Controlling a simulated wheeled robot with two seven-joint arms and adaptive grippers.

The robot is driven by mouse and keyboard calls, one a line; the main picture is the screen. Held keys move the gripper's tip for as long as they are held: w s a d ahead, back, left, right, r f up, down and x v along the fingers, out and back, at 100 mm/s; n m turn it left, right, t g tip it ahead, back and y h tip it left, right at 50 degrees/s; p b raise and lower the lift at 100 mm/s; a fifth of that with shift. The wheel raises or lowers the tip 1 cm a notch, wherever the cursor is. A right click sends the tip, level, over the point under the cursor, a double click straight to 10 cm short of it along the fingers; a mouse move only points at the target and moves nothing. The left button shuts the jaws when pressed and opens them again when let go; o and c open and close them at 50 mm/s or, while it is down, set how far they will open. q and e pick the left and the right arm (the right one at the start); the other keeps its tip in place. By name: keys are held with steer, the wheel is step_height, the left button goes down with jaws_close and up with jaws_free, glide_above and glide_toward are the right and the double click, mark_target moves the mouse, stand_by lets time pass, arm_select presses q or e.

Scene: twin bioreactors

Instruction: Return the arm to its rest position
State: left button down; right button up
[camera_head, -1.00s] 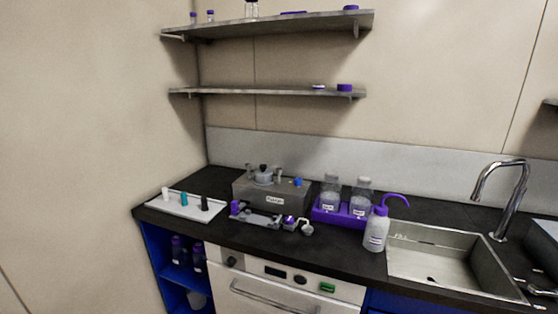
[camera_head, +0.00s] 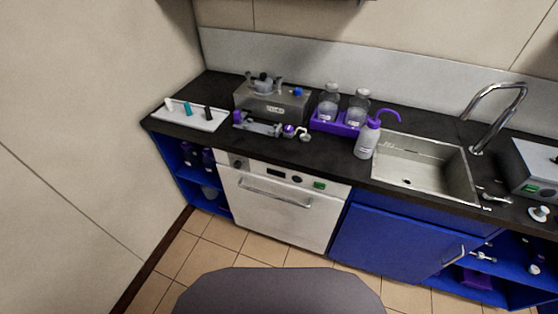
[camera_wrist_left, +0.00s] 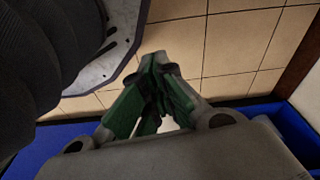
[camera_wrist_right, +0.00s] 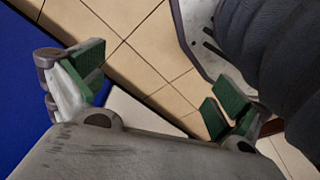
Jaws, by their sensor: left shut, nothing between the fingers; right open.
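Neither gripper shows in the head view. In the left wrist view my left gripper (camera_wrist_left: 158,95) has its green-padded fingers brought together with nothing held, above the tiled floor. In the right wrist view my right gripper (camera_wrist_right: 150,95) has its green-padded fingers spread wide and empty, with tiled floor behind them. A dark grey rounded part of my own body (camera_head: 280,292) shows at the bottom of the head view.
The black counter (camera_head: 330,160) holds a grey device (camera_head: 272,100), a purple rack (camera_head: 335,125) with bottles, a wash bottle (camera_head: 367,138), a white tray (camera_head: 200,122) and a sink (camera_head: 425,165). Blue cabinets (camera_head: 385,237) and a white appliance (camera_head: 285,205) stand below. The tiled floor (camera_head: 215,240) is clear.

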arm_select(q)
steer(key=s+a+r+p, duration=0.1)
steer(key=s+a+p, duration=0.1)
steer(key=s+p, duration=0.5)
steer(key=s+a+r+p, duration=0.1)
steer(key=s+a+p, duration=0.2)
steer(key=s+p, duration=0.4)
steer(key=shift+s+a+r+g+y+p, duration=0.2)
steer(key=shift+s+r+g+y+p, duration=0.15)
steer(key=shift+s, duration=0.75)
arm_select(e)
steer(key=s+d+r, duration=0.1)
steer(key=s+d, duration=0.1)
steer(key=s, duration=0.6)
steer(key=s+d+r, duration=0.1)
steer(key=s+d, duration=0.2)
steer(key=s, duration=0.5)
steer(key=shift+d+r+g+h, duration=0.2)
steer(key=shift+r+g+h, duration=0.1)
steer(key=shift+r+g, duration=0.1)
steer(key=shift+s, duration=0.1)
